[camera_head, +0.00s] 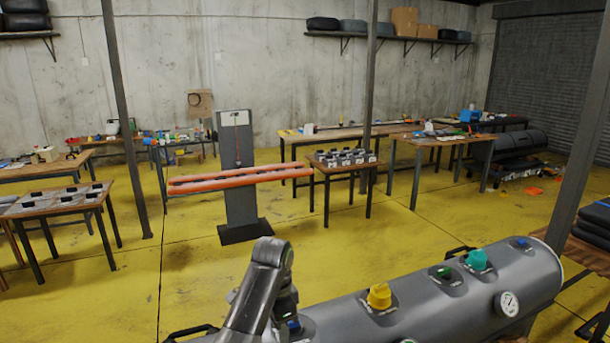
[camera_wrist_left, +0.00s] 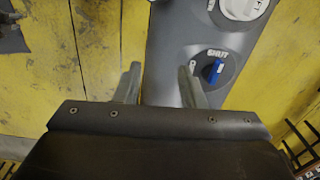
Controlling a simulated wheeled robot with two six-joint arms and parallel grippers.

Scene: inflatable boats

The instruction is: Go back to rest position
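My left arm (camera_head: 262,275) comes up from the bottom edge in the head view, in front of a grey inflatable boat tube (camera_head: 345,310). Its fingers cannot be made out there. In the left wrist view my left gripper (camera_wrist_left: 159,78) is open, its two fingers apart with nothing between them. The grey tube (camera_wrist_left: 165,50) lies beyond the fingers. A blue valve (camera_wrist_left: 213,70) on it is just right of the right finger. A small blue piece (camera_head: 294,325) shows beside the arm in the head view. My right gripper is in neither view.
The tube carries a yellow cap (camera_head: 379,296), a green cap (camera_head: 444,272), a teal cap (camera_head: 477,260) and a gauge (camera_head: 508,304). A stand with an orange tube (camera_head: 240,179) is beyond it. Posts (camera_head: 125,120) and tables surround open yellow floor (camera_head: 350,235).

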